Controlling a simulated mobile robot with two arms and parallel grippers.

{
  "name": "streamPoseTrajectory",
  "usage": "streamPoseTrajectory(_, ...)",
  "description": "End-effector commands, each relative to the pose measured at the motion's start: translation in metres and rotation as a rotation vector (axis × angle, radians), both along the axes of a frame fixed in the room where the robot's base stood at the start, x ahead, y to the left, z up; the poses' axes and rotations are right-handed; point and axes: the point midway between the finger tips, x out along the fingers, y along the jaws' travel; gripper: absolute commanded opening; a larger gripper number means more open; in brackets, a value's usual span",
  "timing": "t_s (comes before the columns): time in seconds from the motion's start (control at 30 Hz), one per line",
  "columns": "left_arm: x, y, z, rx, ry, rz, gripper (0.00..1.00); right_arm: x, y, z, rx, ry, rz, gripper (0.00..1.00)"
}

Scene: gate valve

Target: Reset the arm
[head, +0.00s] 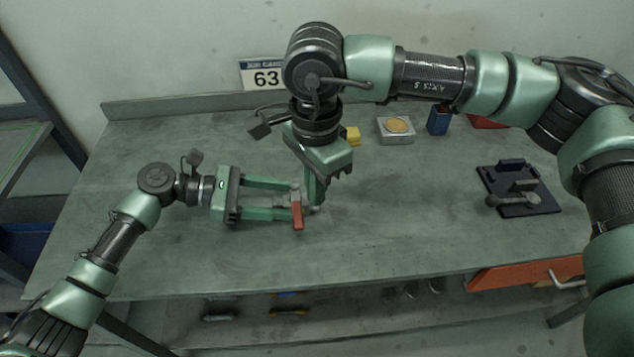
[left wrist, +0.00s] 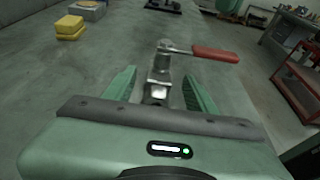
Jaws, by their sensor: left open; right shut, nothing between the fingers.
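A small metal valve stands on the workbench (head: 400,220), with a red lever handle (head: 297,215). In the left wrist view the metal valve body (left wrist: 158,82) is upright between my left fingers, and its red handle (left wrist: 215,54) points right. My left gripper (head: 296,199) is open, with one finger on each side of the valve; I cannot tell whether they touch it. My right gripper (head: 317,198) is shut and empty, pointing down just right of the valve, close to the handle in the head view. The left wrist view does not show the right gripper.
Behind are a yellow block (head: 352,136), a grey box with a tan disc (head: 396,130) and a blue block (head: 438,120). A dark tray (head: 535,201) with a grey tool lies at right. An orange drawer front (head: 525,273) is below the bench edge. The front middle is clear.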

Motion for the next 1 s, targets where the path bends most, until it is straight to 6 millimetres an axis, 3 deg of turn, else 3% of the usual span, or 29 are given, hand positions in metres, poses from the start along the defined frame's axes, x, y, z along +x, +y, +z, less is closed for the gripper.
streamPoseTrajectory(0.2, 0.001, 0.048, 0.014, 0.002, 0.0, 0.003, 0.56, 0.0, 0.0, 0.0, 0.0, 0.0, 0.0, 0.0)
streamPoseTrajectory(0.4, 0.001, 0.076, 0.023, 0.001, 0.0, 0.002, 0.56, 0.0, 0.0, 0.0, 0.0, 0.0, 0.0, 0.0)
streamPoseTrajectory(0.73, 0.0, 0.086, 0.03, 0.0, 0.0, 0.0, 0.56, 0.0, 0.0, 0.004, 0.0, 0.0, 0.0, 0.0)
streamPoseTrajectory(1.0, 0.0, 0.086, 0.079, 0.0, 0.0, 0.001, 0.56, 0.0, 0.0, 0.053, 0.0, 0.0, 0.0, 0.0)
